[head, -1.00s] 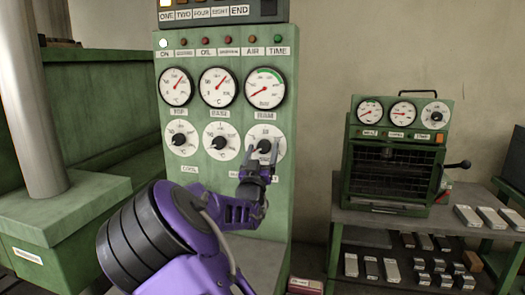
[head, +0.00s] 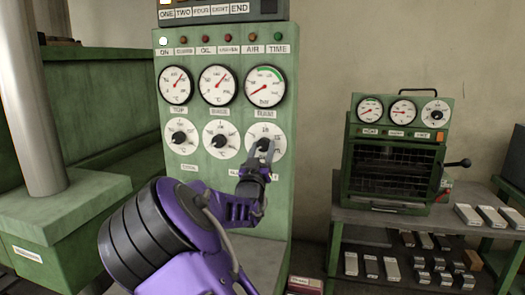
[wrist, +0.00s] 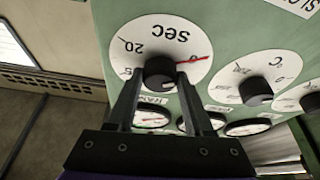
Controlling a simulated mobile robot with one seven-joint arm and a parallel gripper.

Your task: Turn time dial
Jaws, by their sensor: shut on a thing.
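The time dial (head: 275,132) is the white round dial at the right end of the lower row on the green panel. In the wrist view its face (wrist: 185,38) reads SEC, with a 20 mark, a red mark at right and a black knob (wrist: 160,70) in the middle. My gripper (head: 263,148) reaches up to this dial from below. In the wrist view my gripper (wrist: 160,82) has one finger on each side of the knob and is shut on it. The fingers partly hide the knob in the head view.
Two similar dials, the middle one (head: 221,139) and the left one (head: 180,138), sit beside it. Three gauges are above. A smaller green machine (head: 395,155) stands on a bench at right, with metal blocks around it.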

